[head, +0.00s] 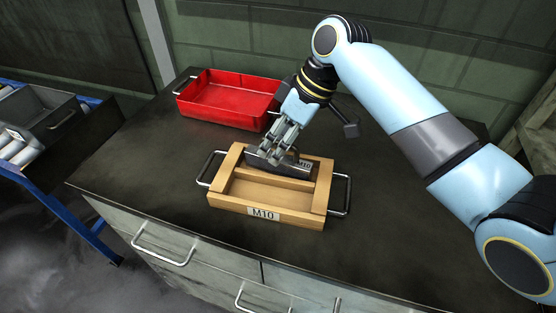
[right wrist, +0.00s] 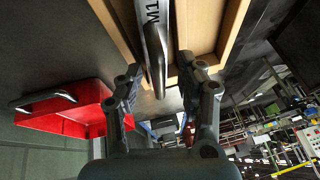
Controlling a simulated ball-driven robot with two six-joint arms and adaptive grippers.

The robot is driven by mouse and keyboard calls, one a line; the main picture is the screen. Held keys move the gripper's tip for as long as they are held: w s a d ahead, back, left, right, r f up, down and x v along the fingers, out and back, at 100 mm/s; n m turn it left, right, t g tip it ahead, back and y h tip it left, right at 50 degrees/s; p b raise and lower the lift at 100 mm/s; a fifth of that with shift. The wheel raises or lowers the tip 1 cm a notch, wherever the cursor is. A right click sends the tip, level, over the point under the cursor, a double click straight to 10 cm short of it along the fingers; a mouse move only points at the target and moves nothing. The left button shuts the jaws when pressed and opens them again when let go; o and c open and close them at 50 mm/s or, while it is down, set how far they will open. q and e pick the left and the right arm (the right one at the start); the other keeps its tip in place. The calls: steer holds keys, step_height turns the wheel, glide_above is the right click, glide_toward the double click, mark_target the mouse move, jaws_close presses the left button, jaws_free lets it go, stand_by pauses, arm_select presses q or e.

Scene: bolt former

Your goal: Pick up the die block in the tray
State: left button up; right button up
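The wooden tray (head: 228,172) stands on the dark bench top, with a metal handle at each end and an M10 label on its front. The grey die block (head: 292,168), marked M10, sits in the tray's back compartment. My right gripper (head: 277,153) is over the block from behind and hides part of it. In the right wrist view the fingers of the right gripper (right wrist: 160,68) are apart, one on each side of the die block (right wrist: 154,45), with gaps visible beside it. The tray's wooden edge (right wrist: 233,28) also shows there. My left gripper is not in view.
A red bin (head: 228,103) stands behind the tray, near the wall; it also shows in the right wrist view (right wrist: 85,118). The tray's front compartment is empty. A blue cart (head: 70,190) with a grey box (head: 45,112) stands left of the bench. The bench around the tray is clear.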

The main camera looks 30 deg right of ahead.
jaws_close()
stand_by(0.5)
steer(key=shift+w+r, duration=0.1)
